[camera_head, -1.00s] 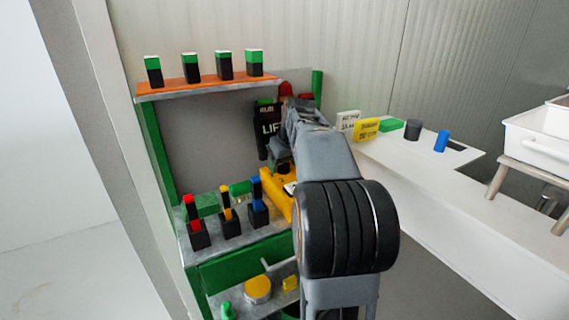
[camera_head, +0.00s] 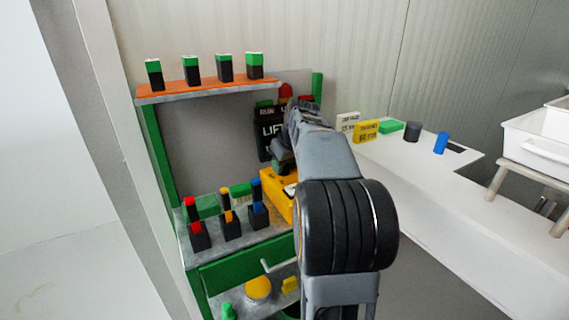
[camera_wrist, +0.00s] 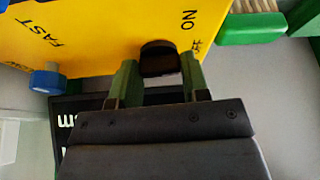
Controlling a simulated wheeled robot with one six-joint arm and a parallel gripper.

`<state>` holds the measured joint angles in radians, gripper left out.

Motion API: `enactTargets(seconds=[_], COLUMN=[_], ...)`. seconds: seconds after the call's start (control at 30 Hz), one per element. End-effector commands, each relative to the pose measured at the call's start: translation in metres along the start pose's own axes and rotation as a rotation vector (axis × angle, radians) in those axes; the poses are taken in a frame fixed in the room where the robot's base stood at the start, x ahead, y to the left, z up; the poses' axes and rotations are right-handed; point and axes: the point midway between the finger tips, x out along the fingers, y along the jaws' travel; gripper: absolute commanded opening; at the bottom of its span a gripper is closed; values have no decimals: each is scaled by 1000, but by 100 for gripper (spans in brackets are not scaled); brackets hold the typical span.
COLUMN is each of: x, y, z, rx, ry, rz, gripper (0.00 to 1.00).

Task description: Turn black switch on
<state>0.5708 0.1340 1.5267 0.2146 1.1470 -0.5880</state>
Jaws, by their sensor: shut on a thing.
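The yellow box (camera_head: 279,191) stands on the green workbench, partly hidden behind my arm in the head view. In the wrist view the yellow face (camera_wrist: 100,40) fills the top and carries the words FAST, ON and OFF. The black switch (camera_wrist: 158,57) sits on this face beside ON and OFF. The green-tipped fingers of my gripper (camera_wrist: 160,78) are on either side of the switch, shut on it. A blue knob (camera_wrist: 47,80) is at the left of the same face. In the head view my gripper's fingertips and the switch are hidden.
Several coloured-top black blocks (camera_head: 230,222) stand on the bench left of the yellow box. An orange shelf (camera_head: 215,85) with green-topped batteries is above. A black LIFT panel (camera_head: 268,133) is behind. A white counter (camera_head: 430,200) with small items is right.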

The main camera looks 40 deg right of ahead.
Motion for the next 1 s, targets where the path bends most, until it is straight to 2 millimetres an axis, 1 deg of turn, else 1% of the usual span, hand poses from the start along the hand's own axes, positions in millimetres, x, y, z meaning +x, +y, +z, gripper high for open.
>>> enactTargets(seconds=[0.07,0.7,1.0], x=[-3,-2,-1], y=[1,5,5], z=[-1,-3,-4], rx=[-47,-586,-774], ry=[1,1,2], rz=[-19,-243,-319], gripper=[19,19,19])
